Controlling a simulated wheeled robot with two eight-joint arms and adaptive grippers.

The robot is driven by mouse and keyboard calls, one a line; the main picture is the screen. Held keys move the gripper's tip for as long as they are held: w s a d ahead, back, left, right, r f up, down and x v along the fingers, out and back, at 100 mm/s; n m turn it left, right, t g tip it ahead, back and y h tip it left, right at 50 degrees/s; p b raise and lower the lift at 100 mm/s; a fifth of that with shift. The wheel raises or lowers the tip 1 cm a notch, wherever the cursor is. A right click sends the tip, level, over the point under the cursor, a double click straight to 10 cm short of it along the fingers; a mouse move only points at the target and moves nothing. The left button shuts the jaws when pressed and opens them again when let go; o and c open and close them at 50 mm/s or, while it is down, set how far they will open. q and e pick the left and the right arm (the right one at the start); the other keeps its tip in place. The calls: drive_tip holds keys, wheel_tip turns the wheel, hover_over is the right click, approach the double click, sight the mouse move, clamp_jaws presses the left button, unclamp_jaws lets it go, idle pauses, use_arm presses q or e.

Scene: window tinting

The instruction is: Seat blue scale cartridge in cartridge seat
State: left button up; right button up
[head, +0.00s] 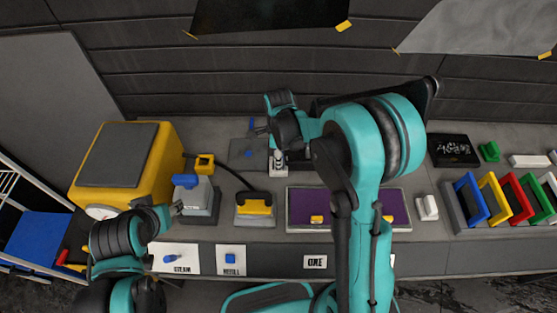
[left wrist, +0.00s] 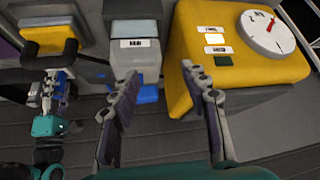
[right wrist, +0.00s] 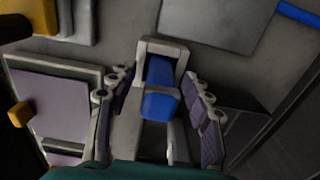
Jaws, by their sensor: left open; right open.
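A blue block (right wrist: 160,92), which looks like the blue scale cartridge, sits within a pale grey U-shaped frame (right wrist: 148,48), which looks like the cartridge seat. How deep it sits I cannot tell. My right gripper (right wrist: 159,76) is open, with one finger on each side of the block and visible gaps. In the head view the right gripper (head: 270,148) is over the back of the bench, and my arm hides much of this spot. My left gripper (left wrist: 168,84) is open and empty, near the grey blue-topped device (head: 196,203).
A yellow box with a dial (head: 120,165) stands at the left. A yellow-handled block (head: 255,208) and a purple tray (head: 305,205) are in front. A thin grey plate (right wrist: 215,25) lies beside the frame. Coloured frames (head: 505,198) stand in a rack at right.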

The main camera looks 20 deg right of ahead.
clamp_jaws()
drive_tip(key=shift+r, duration=0.15)
